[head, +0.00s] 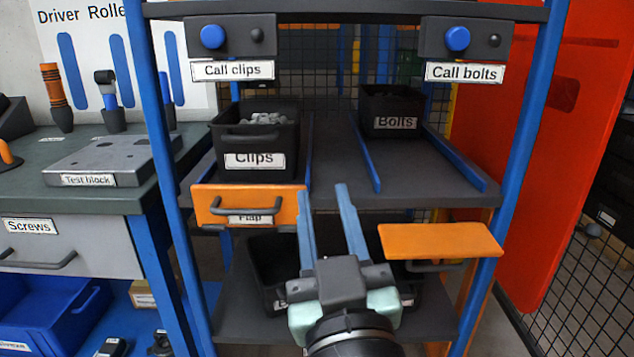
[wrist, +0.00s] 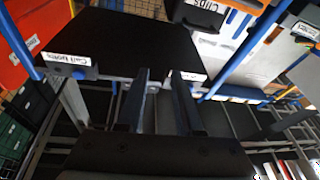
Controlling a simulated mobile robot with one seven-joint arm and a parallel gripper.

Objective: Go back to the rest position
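My gripper (head: 324,192) is in front of the blue-framed rack, pointing up and away from me in the head view. Its two blue fingers stand apart with nothing between them, so it is open and empty. In the wrist view the fingers (wrist: 160,76) also stand apart, against a dark shelf surface. The fingers overlap the shelf's front edge and the right end of the orange flap (head: 245,205) in the head view. I cannot tell whether they touch anything. The gripper body hides part of the lower shelf.
The rack's shelf (head: 340,165) holds a clips bin (head: 255,140) and a bolts bin (head: 392,110). Call buttons (head: 212,37) (head: 457,39) sit above. A second orange flap (head: 440,240) juts out at right. A workbench (head: 60,190) stands left, a red panel (head: 530,150) right.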

